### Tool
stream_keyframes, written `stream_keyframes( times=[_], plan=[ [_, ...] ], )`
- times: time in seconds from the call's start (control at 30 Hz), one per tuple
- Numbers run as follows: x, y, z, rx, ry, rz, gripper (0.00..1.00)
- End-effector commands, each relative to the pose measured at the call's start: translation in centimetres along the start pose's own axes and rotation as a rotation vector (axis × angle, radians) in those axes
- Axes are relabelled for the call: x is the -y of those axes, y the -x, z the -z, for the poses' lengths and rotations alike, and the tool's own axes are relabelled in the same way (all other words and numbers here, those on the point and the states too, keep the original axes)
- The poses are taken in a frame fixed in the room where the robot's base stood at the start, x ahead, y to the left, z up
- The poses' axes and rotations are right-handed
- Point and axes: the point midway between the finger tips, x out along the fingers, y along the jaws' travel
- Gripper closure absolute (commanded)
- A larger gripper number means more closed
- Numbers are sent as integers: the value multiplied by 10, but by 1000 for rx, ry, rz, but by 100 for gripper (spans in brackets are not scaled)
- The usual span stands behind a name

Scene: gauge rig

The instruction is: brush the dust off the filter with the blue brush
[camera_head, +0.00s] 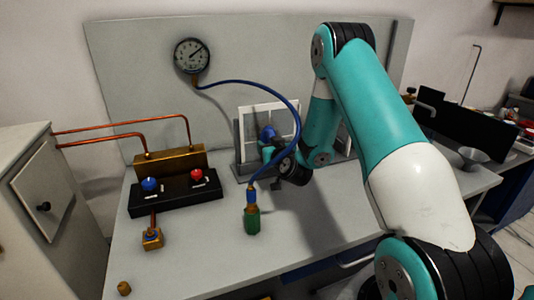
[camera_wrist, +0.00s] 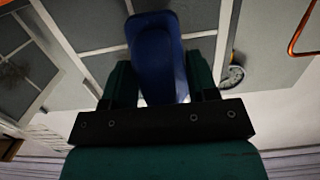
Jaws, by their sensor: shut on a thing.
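My gripper (camera_head: 268,150) is at the back of the bench, in front of the white-framed filter (camera_head: 283,107). In the wrist view, my gripper's two dark green fingers (camera_wrist: 160,78) are shut on the blue brush (camera_wrist: 153,45). The brush also shows as a small blue shape in the head view (camera_head: 267,132). The filter's pale frame and grey panes show in the wrist view (camera_wrist: 48,75), with a dark dusty patch (camera_wrist: 12,72) at the left. The brush's bristle end is hidden, and I cannot tell whether it touches the filter.
A blue hose (camera_head: 290,100) arcs from the gauge (camera_head: 192,55) past my gripper to a green-ended fitting (camera_head: 251,220). A black valve block (camera_head: 175,192) with blue and red knobs stands at left. A brass fitting (camera_head: 152,239) is nearer. The bench's front middle is clear.

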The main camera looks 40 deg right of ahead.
Motion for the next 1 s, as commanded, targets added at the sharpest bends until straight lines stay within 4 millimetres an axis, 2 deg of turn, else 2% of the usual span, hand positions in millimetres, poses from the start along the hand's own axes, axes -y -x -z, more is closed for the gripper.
stream_keyframes(
  times=[0.3,0.63,1.0],
  plan=[
    [-19,-2,-3,-3,-1,-2,72],
    [-29,-2,-2,-2,-1,-2,72],
    [-56,-4,-3,-2,0,-2,72]
  ],
)
